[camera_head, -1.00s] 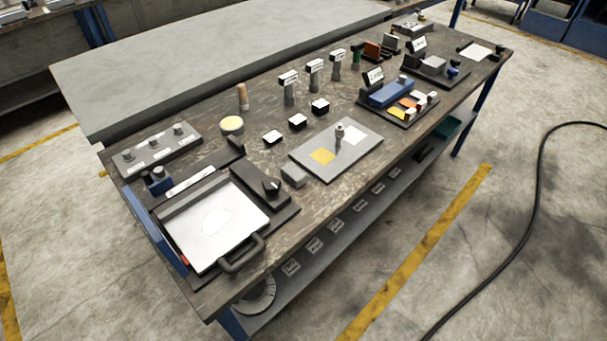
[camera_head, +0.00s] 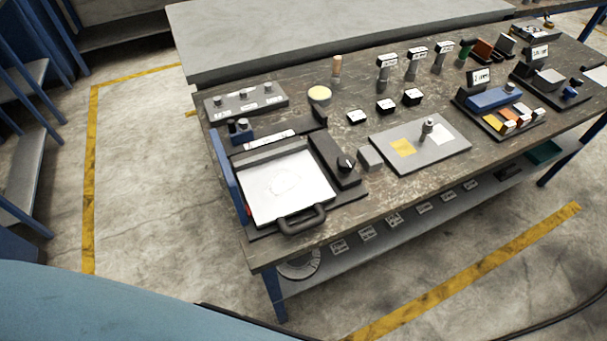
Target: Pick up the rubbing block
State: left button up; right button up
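No block is labelled clearly enough to be sure which one is the rubbing block. A small plain grey block (camera_head: 370,157) stands on the workbench (camera_head: 300,120) at the left edge of a flat grey plate (camera_head: 448,158). The plate carries a yellow square (camera_head: 402,148), a pale square and a small upright metal knob (camera_head: 427,128). Several small black blocks with white tops, such as one (camera_head: 386,106), stand behind the plate. Neither of my grippers is in view.
A device with a white panel (camera_head: 290,188) and front handle (camera_head: 301,220) fills the bench's left end. A grey rack with knobs (camera_head: 246,102) and a round yellow-topped piece (camera_head: 319,93) stand behind it. Blue and coloured-block trays stand to the right.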

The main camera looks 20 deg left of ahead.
aim_at(371, 161)
jog(key=z, duration=1.8)
jog(key=i, duration=1.4)
jog(key=u, duration=3.15)
